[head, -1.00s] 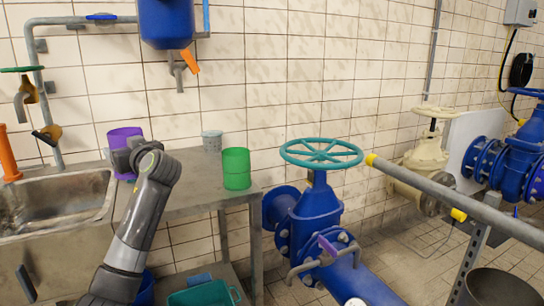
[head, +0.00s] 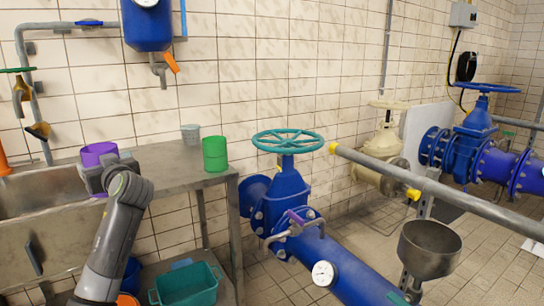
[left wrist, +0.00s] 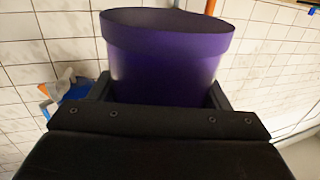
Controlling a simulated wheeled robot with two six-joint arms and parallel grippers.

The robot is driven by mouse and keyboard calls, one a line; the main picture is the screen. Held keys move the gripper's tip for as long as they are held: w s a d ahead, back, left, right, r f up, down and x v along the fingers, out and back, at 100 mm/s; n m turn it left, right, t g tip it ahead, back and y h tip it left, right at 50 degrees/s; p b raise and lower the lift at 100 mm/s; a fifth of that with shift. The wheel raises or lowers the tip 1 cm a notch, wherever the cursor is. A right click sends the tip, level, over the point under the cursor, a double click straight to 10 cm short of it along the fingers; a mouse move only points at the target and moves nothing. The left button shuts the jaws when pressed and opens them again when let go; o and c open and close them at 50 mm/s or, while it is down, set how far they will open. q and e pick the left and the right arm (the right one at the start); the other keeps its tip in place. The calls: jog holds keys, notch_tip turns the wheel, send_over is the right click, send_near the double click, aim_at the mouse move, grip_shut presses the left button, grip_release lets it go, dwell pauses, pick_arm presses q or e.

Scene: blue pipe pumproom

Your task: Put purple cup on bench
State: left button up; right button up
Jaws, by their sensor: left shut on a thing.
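The purple cup (head: 98,154) is upright in my left gripper (head: 93,178), near the left end of the grey metal bench (head: 172,178), where it meets the sink. In the left wrist view the purple cup (left wrist: 165,62) fills the space between the two dark fingers of the left gripper (left wrist: 160,95), which is shut on it. My gripper hides the cup's lower part in the head view, and I cannot tell whether the cup touches a surface. My right gripper is not in view.
The sink (head: 45,190) is at the left. A blue valve with a teal handwheel (head: 288,140) stands right of the bench.

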pick_arm(q)
jog(key=s+d+f+m+t+h, duration=0.3)
jog(key=d+f+h, duration=0.15)
jog(key=d, duration=0.25)
jog(key=s+d+f+m+t+h, duration=0.2)
jog(key=s+d+f+m+h, duration=0.1)
jog(key=d+f, duration=0.35)
jog(key=s+d+m+t+h, duration=0.1)
jog(key=s+d+m+h, duration=0.1)
jog(key=s+d+h, duration=0.3)
jog(key=s+d+m+h, duration=0.1)
jog(key=s+d, duration=0.2)
jog(key=s, duration=0.5)
pick_arm(e)
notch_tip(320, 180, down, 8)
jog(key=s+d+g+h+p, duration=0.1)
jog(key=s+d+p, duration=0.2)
jog(key=p, duration=0.9)
pick_arm(q)
notch_tip(320, 180, up, 22)
jog(key=p, duration=1)
jog(key=shift+s+a+m, duration=0.15)
jog(key=shift+a+m, duration=0.05)
jog(key=shift+m, duration=0.1)
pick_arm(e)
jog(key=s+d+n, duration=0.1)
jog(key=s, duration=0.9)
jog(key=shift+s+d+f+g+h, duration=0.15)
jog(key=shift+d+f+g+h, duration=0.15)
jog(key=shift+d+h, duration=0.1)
